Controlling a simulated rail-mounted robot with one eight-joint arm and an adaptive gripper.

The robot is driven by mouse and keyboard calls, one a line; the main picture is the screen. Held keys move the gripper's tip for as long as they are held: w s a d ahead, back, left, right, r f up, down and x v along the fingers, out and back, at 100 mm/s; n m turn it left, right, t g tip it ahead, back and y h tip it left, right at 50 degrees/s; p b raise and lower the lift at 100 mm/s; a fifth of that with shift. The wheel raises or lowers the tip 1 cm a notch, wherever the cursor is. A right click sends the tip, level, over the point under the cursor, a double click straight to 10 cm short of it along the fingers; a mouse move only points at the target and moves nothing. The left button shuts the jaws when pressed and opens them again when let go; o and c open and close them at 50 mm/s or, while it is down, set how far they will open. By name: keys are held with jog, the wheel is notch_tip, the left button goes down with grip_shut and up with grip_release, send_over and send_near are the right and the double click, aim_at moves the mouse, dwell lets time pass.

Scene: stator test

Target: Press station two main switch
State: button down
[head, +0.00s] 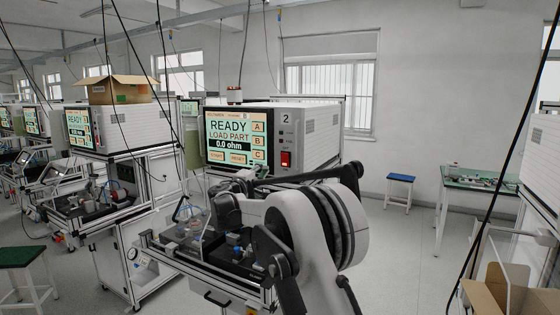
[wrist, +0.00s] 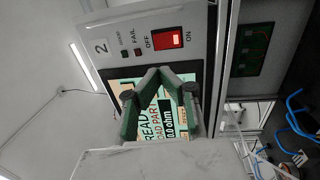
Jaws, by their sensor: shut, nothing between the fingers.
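The station two tester (head: 305,125) is a white box marked "2", with a lit screen (head: 229,138) reading READY, LOAD PART, 0.0 ohm. Its main switch (head: 286,159) is a red rocker at the lower right of the front panel. In the wrist view the picture is turned, and the red switch (wrist: 166,40) shows near the top between the OFF and ON labels. My gripper (wrist: 161,71) is shut and empty, its green fingers meeting in front of the screen, below the switch in that view. A gap to the switch shows. I cannot make out the fingertips in the head view.
A fixture bench (head: 205,262) stands below the tester, with my arm above it. Thin dark cables hang around the station. Another tester with a cardboard box (head: 118,90) on top stands to the left. A blue stool (head: 400,178) and a green-topped table (head: 470,180) are at right.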

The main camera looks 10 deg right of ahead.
aim_at(284, 156)
jog(key=p+x, duration=0.4)
jog(key=x, duration=1)
jog(key=shift+d, duration=0.1)
